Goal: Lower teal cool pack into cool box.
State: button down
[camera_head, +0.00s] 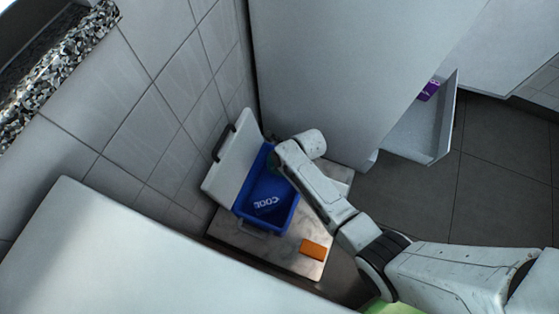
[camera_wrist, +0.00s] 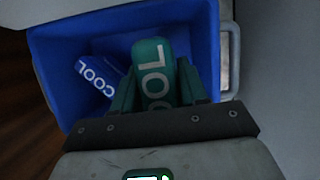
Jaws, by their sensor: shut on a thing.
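The cool box (camera_head: 291,213) is blue with its white lid (camera_head: 228,163) standing open on the left, in the head view. The wrist view looks down into the blue cool box (camera_wrist: 52,62). My gripper (camera_wrist: 155,85) is shut on the teal cool pack (camera_wrist: 152,58), which has pale letters on it and shows between the fingers over the box opening. A blue cool pack marked COOL (camera_wrist: 97,82) lies inside, left of the teal one. I cannot tell whether the teal pack touches the box floor. In the head view my arm mostly hides the gripper and the teal pack.
The box stands on a small light table (camera_head: 230,234) against a tiled wall. An orange block (camera_head: 313,249) lies near its front right corner. A tall white cabinet (camera_head: 330,80) rises behind. An open drawer (camera_head: 415,130) at the right holds a purple item (camera_head: 429,91).

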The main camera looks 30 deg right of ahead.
jog(key=shift+f+b, duration=2.2)
jog(key=shift+f, duration=0.95)
jog(key=shift+f+b, duration=1.85)
jog(key=shift+f, duration=0.65)
dwell(0.3)
jog(key=c, duration=0.5)
grip_release()
jog(key=p+v, duration=0.6)
jog(key=v, duration=0.4)
jog(key=shift+s+d+r, duration=0.1)
jog(key=shift+r, duration=0.3)
